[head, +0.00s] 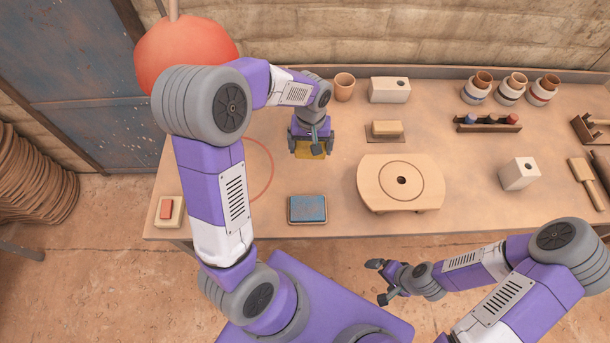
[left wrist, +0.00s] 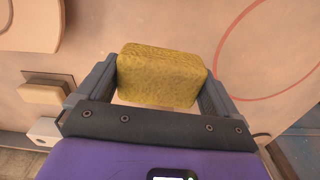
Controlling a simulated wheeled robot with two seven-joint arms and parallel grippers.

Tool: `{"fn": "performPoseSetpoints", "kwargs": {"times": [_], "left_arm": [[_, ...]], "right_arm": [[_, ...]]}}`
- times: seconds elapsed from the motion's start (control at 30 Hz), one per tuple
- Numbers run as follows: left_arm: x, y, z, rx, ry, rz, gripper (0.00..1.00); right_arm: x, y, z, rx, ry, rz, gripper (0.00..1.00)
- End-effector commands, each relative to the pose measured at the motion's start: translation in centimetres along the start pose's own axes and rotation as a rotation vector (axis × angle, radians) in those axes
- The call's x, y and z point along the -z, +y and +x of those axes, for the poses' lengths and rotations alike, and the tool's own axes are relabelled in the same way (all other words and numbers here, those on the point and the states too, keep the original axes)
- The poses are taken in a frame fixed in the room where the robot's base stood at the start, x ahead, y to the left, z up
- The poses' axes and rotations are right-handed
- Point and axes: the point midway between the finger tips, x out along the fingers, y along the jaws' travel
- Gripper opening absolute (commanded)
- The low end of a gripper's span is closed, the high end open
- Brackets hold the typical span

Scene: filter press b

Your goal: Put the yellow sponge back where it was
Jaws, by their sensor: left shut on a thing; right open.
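The yellow sponge (head: 312,150) is held in my left gripper (head: 312,143) over the left part of the table. In the left wrist view the sponge (left wrist: 161,75) sits between the two fingers of my left gripper (left wrist: 160,85), which is shut on it. Whether the sponge touches the table is hard to tell. A red circle outline (head: 272,172) is drawn on the table to the left of the sponge, partly hidden by my left arm. It also shows in the left wrist view (left wrist: 222,55). My right gripper (head: 381,281) is open and empty, in front of the table's front edge.
A blue-topped pad (head: 307,209) lies near the front edge. A round-centred wooden board (head: 372,190) and a wooden block on a plate (head: 386,130) stand to the right. A cup (head: 344,88) and a white block (head: 389,90) are behind. A red block on a pale base (head: 167,210) is at the left corner.

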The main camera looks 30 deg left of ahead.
Motion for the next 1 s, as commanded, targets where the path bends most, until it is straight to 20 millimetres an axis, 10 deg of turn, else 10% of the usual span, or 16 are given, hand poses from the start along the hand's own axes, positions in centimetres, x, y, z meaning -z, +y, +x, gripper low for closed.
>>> {"fn": "performPoseSetpoints", "kwargs": {"times": [1.0], "left_arm": [[0.7,-1.2,10.3,0.002,0.005,-0.081,0.66]], "right_arm": [[0.2,1.6,4.3,0.0,0.001,-0.001,0.99]]}}
